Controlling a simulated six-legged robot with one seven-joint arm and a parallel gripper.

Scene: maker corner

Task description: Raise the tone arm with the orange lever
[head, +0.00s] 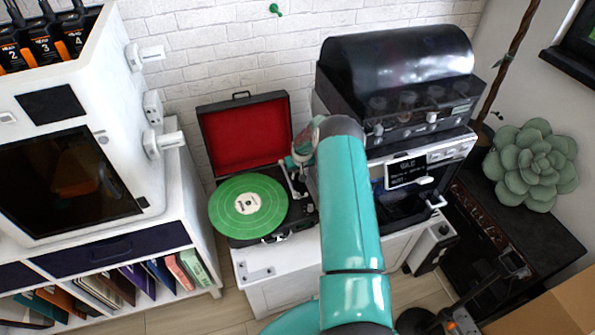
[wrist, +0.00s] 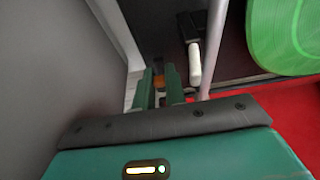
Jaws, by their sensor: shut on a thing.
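The record player (head: 233,240) is a dark case with its red-lined lid (head: 245,133) open, and a green record (head: 248,207) lies on it. In the wrist view the record (wrist: 287,35) is at the upper right. A thin pale rod, seemingly the tone arm (wrist: 214,45), runs between the record and my gripper, with a white-tipped part (wrist: 195,62) beside it. My gripper (wrist: 159,88) has its two green fingers closed around the small orange lever (wrist: 158,81), mostly hidden between them. In the head view my gripper (head: 301,160) is over the player's right side, and my arm covers part of it.
A black-hooded machine (head: 395,85) stands close right of the player. A white cabinet unit (head: 85,130) is at the left. A green succulent (head: 532,165) is at the far right. A white brick wall (head: 215,45) rises behind the player.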

